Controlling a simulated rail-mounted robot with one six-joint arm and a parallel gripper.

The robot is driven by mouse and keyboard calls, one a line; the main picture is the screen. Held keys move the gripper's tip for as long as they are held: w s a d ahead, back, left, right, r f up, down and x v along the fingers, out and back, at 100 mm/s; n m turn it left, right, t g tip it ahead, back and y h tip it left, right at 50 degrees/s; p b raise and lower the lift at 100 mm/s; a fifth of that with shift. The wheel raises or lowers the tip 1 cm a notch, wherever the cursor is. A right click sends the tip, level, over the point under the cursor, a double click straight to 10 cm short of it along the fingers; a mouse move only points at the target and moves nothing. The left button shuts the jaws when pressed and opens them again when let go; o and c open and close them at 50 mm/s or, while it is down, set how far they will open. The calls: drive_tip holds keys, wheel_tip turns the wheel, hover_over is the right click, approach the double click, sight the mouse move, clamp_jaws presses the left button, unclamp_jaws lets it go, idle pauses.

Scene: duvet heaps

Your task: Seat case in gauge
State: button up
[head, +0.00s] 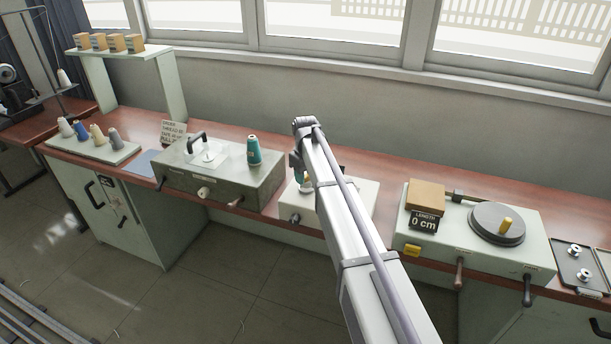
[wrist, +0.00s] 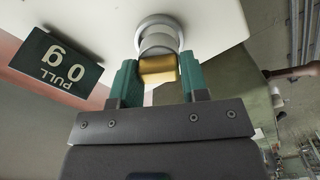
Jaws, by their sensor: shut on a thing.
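The gauge (head: 350,205) is a pale box on the bench in the head view, partly behind my arm. In the wrist view its pale top (wrist: 215,22) carries a silver round fitting (wrist: 158,30). A dark sign (wrist: 57,63) beside it reads "PULL 0 g", upside down. My gripper (wrist: 158,84) has teal fingers shut on a brass-coloured piece, seemingly the case (wrist: 158,69). The case lies against the silver fitting in the picture. I cannot tell whether it is fully seated. In the head view, the gripper is mostly hidden by my arm.
Left of the gauge stands a grey-green box (head: 225,185) with a black handle and teal thread cone (head: 254,150). To the right is a winder box (head: 475,250) with a round disc and "LENGTH 0 cm" sign (head: 424,220). A tray (head: 570,262) with bobbins is far right.

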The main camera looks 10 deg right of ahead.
drive_tip(key=shift+f+b, duration=0.95)
drive_tip(key=shift+f, duration=0.1)
drive_tip(key=o, duration=1)
drive_tip(key=shift+r, duration=0.15)
wheel_tip(320, 180, up, 11)
drive_tip(key=p, duration=1.1)
drive_tip(key=shift+f, duration=0.2)
drive_tip(key=s+m, duration=0.5)
drive_tip(key=s, duration=3)
drive_tip(key=shift+s+d+m, duration=0.15)
drive_tip(key=shift+s+m, duration=0.1)
drive_tip(key=shift+m, duration=0.15)
